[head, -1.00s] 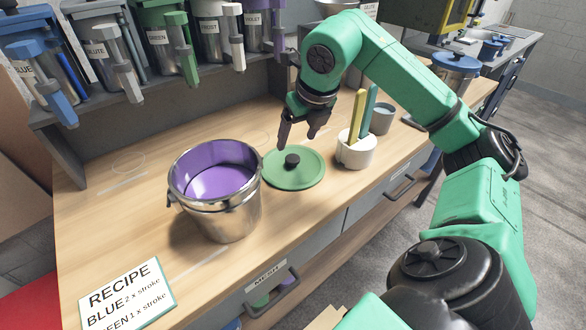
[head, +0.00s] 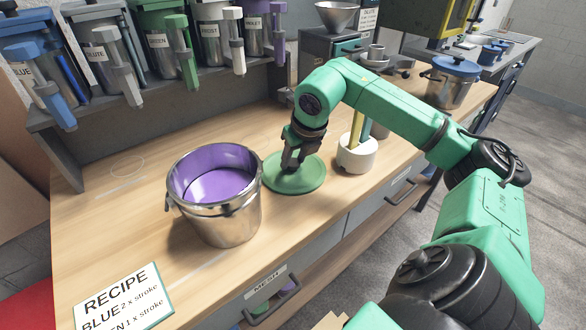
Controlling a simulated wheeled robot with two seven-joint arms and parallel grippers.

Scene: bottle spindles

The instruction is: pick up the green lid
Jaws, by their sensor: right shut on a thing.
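The green lid (head: 309,181) lies flat on the wooden bench, just right of the metal pot. My right gripper (head: 292,165) points down over the lid's middle. It is shut on the lid's black knob, which the fingers hide. The metal pot (head: 226,218) stands open and upright, with purple inside. My left gripper is not in view.
A white holder (head: 357,154) with a yellow and a teal stick stands close right of the lid, beneath my right arm. Dispensers (head: 168,45) line the back shelf. A recipe card (head: 124,299) lies at the front left. The bench (head: 110,226) left of the pot is clear.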

